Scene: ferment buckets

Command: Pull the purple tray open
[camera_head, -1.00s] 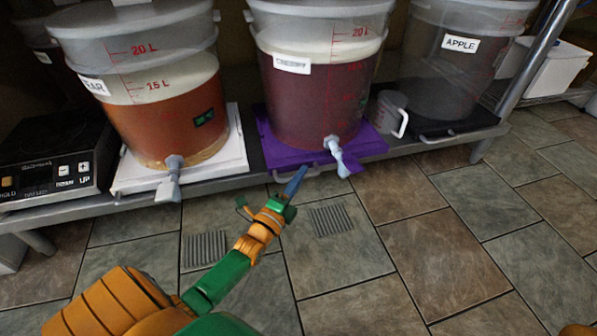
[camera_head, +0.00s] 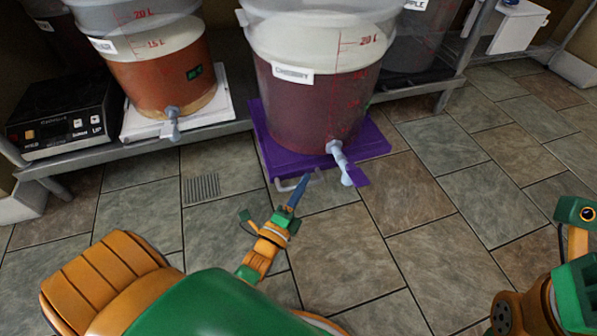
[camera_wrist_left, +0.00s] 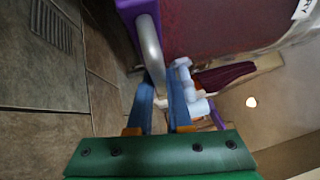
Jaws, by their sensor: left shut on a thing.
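The purple tray (camera_head: 368,141) stands out in front of the metal shelf's front edge. It carries a bucket of dark red liquid (camera_head: 312,108) labelled CHERRY, with a pale spigot (camera_head: 342,160) at its front. The tray has a grey bar handle (camera_head: 283,186) on its front side. My left gripper (camera_head: 303,182) is shut on this handle. In the left wrist view the handle (camera_wrist_left: 150,47) runs down between the two blue fingers (camera_wrist_left: 161,88), with the purple tray edge (camera_wrist_left: 131,10) beside it. The fingers partly hide the handle. My right gripper's fingers do not show.
A bucket of orange-brown liquid (camera_head: 165,75) stands on a white tray (camera_head: 222,112) to the left, beside a black hot plate (camera_head: 60,115). A dark bucket (camera_head: 412,45) is behind at the right. The tiled floor (camera_head: 450,190) in front is clear.

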